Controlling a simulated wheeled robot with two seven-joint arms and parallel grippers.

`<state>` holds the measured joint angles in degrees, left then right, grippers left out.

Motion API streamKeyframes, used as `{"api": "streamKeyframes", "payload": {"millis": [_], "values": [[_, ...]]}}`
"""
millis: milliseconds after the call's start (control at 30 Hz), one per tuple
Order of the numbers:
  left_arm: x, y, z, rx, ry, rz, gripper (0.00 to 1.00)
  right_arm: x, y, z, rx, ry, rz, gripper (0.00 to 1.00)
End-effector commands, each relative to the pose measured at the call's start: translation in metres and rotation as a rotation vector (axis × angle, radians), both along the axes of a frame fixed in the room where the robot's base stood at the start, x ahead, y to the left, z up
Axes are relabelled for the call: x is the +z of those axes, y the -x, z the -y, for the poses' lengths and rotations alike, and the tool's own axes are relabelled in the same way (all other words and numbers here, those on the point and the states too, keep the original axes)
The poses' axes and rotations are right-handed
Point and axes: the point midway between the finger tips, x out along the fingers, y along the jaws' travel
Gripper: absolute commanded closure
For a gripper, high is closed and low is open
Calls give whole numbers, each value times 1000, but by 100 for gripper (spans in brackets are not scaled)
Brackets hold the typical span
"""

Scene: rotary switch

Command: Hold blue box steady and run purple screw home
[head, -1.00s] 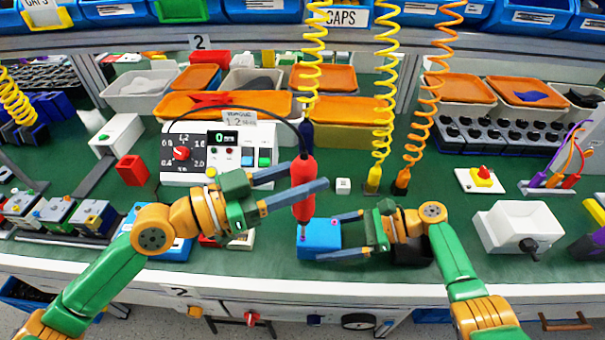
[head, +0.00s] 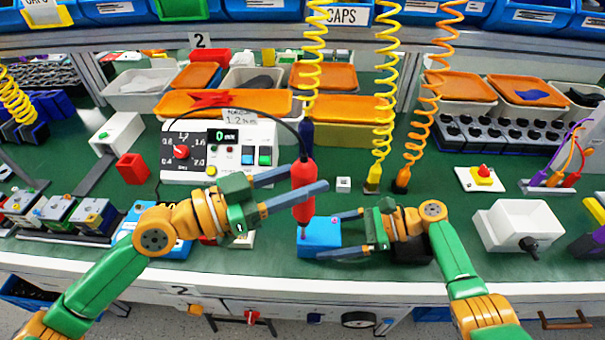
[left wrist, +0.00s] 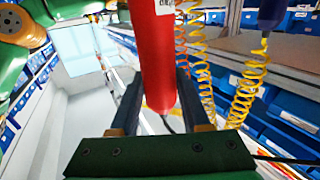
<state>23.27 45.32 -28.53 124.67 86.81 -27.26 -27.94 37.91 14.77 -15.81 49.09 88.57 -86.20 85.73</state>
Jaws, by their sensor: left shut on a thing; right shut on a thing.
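A red electric screwdriver (head: 303,190) hangs upright from a yellow coiled cord in the head view. My left gripper (head: 311,178) is shut around its body; the red body also fills the middle of the left wrist view (left wrist: 158,60), between the fingers. The blue box (head: 318,234) sits on the green bench top near the front edge. My right gripper (head: 333,236) comes from the right and is shut on the box, one finger behind and one in front. The screwdriver's lower end is at the box's left top. A small pinkish spot shows on the box; I cannot make out the purple screw clearly.
A control unit (head: 219,150) with a display stands behind, left of the screwdriver. A small white cube (head: 343,184) lies behind the box. A white box with a black knob (head: 517,225) stands at the right. Yellow (head: 383,90) and orange (head: 430,90) coiled cords hang behind.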

Motion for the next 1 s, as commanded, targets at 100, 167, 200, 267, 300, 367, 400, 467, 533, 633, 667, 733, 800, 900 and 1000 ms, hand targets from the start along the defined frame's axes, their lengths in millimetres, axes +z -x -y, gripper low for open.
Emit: {"api": "streamKeyframes", "payload": {"millis": [100,167,200,267,300,367,400,467,533,633,667,733,800,900,1000], "values": [[-2,0,0,0,2,0,100,0,0,0,0,0,0,100],[-3,0,0,0,2,0,100,0,0,0,0,0,0,100],[-3,0,0,0,3,1,100,0,0,0,0,0,0,100],[-3,0,0,0,2,1,100,0,0,0,0,0,0,100],[-3,0,0,0,2,1,100,0,0,0,0,0,0,100],[-3,0,0,0,2,1,100,0,0,0,0,0,0,100],[-4,0,0,0,2,1,100,0,0,0,0,0,0,100],[-4,0,0,0,2,0,100,0,0,0,0,0,0,100],[-5,0,0,0,2,0,100,0,0,0,0,0,0,100],[-5,0,0,0,2,1,100,0,0,0,0,-1,0,100],[-6,0,0,0,2,1,100,0,0,0,0,-1,0,100],[-6,0,0,0,1,2,100,0,0,0,0,-1,1,100],[-6,0,0,0,2,1,100,0,0,0,0,-1,1,100],[-6,0,0,0,1,0,100,0,0,0,0,-1,1,100],[-6,0,0,0,1,0,100,0,0,0,0,-1,1,100]]}}
